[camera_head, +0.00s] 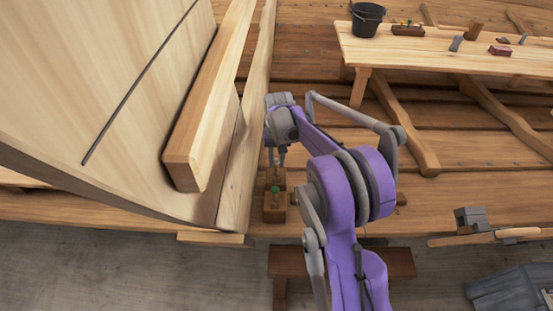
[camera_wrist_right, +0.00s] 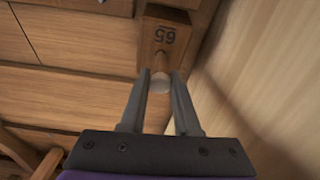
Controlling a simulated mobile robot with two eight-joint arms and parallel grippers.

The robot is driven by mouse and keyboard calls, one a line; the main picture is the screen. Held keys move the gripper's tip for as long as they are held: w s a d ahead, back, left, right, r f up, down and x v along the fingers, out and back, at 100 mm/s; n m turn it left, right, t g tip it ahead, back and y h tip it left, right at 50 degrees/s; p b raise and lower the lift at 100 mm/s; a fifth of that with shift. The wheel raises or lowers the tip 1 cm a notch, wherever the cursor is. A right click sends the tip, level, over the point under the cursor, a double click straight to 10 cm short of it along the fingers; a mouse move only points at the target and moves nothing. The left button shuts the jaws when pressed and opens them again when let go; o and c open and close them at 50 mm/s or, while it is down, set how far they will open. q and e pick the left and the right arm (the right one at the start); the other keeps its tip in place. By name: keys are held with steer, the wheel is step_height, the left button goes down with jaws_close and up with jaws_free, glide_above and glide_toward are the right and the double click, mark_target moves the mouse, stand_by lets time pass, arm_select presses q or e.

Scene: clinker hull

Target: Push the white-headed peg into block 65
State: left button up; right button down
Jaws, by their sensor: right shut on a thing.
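Block 65 (camera_wrist_right: 166,38) is a brown wooden block at the top middle of the right wrist view, its number upside down. The white-headed peg (camera_wrist_right: 159,84) has a pale round head and a short wooden shaft that meets the block's face below the number. How deep the shaft sits I cannot tell. My right gripper (camera_wrist_right: 160,76) is shut on the peg, a finger on each side of its head. In the head view my right gripper (camera_head: 275,162) points down over a small brown block; the peg is not distinguishable there. My left gripper is not in view.
A green-headed peg (camera_head: 275,189) stands in a nearer brown block (camera_head: 275,213). The pale hull planking (camera_head: 236,170) rises close on the left. A bench (camera_head: 440,62) with a black bucket (camera_head: 366,19) stands at the back right. A dark stool (camera_head: 400,262) is in front.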

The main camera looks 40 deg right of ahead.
steer(key=shift+s+a+f, duration=0.1)
steer(key=shift+f, duration=0.15)
steer(key=c, duration=0.6)
jaws_free()
steer(key=shift+o, duration=0.2)
step_height(320, 180, up, 8)
steer(key=w+d+p, duration=0.1)
steer(key=p, duration=0.3)
steer(key=shift+w+d+p, duration=0.25)
steer(key=shift+w+p, duration=0.1)
steer(key=shift+w, duration=0.05)
steer(key=shift+f, duration=0.1)
